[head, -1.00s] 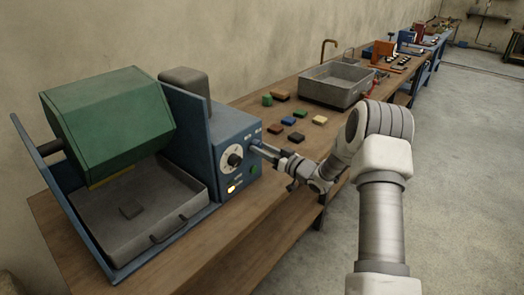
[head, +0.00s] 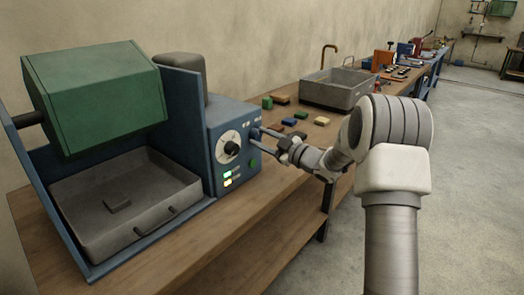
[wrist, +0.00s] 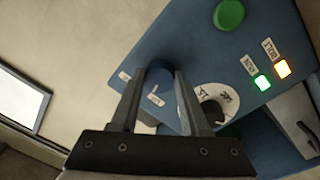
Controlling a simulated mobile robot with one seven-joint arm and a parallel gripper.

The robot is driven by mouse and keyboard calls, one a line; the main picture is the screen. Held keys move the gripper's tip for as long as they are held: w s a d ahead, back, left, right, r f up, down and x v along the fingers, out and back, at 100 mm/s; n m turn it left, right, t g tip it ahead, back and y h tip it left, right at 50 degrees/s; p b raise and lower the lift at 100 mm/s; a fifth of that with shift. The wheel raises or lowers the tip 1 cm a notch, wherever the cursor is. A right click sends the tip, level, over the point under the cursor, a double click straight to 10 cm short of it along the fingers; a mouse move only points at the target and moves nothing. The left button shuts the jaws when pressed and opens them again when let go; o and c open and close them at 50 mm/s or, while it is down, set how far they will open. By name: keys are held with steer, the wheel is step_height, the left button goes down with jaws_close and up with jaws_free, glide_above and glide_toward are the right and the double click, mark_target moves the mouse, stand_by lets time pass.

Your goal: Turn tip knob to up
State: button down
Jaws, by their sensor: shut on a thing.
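The knob (wrist: 157,84), dark blue and round, sits on the blue control panel (wrist: 200,50) between small white labels that are too blurred to read for certain. My gripper (wrist: 162,73) is shut on it, one finger on each side, in the wrist view. In the head view my gripper (head: 256,134) reaches the right part of the panel front from the right, and its fingers largely hide the knob. The blue machine (head: 215,125) carries a green drum (head: 95,95) over a grey tray (head: 125,200).
A black dial (head: 232,148) on a white scale, a green button (head: 254,163), and lit green (wrist: 262,82) and orange (wrist: 283,69) lamps are close to my fingers. Coloured blocks (head: 289,122) and a grey basin (head: 340,90) stand farther along the wooden bench (head: 240,240).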

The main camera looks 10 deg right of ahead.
steer(key=shift+f+n+b, duration=0.15)
steer(key=shift+n+b, duration=1.85)
steer(key=shift+b, duration=0.05)
steer(key=shift+d, duration=0.1)
steer(key=shift+c, duration=1.9)
jaws_free()
steer(key=p+v, duration=0.2)
steer(key=v, duration=1.5)
steer(key=shift+p, duration=0.3)
steer(key=shift+d, duration=0.1)
